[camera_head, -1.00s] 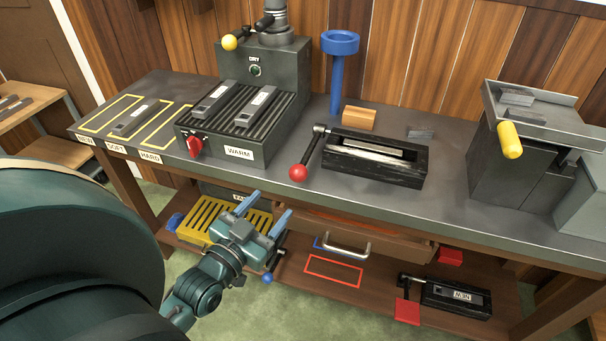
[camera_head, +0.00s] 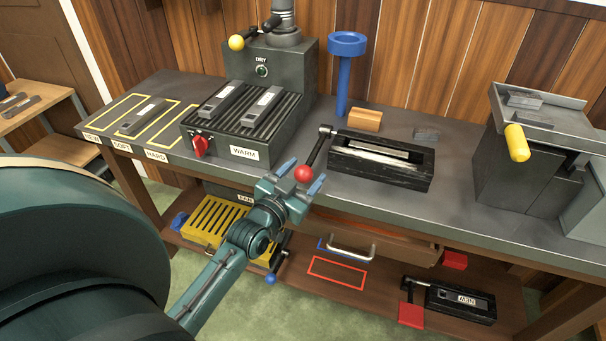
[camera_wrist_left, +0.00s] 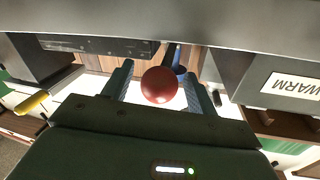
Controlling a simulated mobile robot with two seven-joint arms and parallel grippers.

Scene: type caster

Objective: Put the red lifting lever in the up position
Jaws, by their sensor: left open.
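The red lifting lever (camera_head: 303,174) is a red ball on a black rod. The rod slopes down toward the front from the left end of a black mould box (camera_head: 378,181) on the workbench. My left gripper (camera_head: 302,182) is open at the bench's front edge, with its fingers on either side of the red ball. In the left wrist view the ball (camera_wrist_left: 159,85) shows between the two open fingers (camera_wrist_left: 158,90); I cannot tell whether they touch it. My right gripper is not in view.
The WARM plate (camera_head: 244,117) with two dark bars stands left of the lever. A blue funnel stand (camera_head: 343,85) and a wooden block (camera_head: 366,119) are behind it. A yellow-handled machine (camera_head: 517,142) stands at right. A drawer (camera_head: 390,250) is below the bench.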

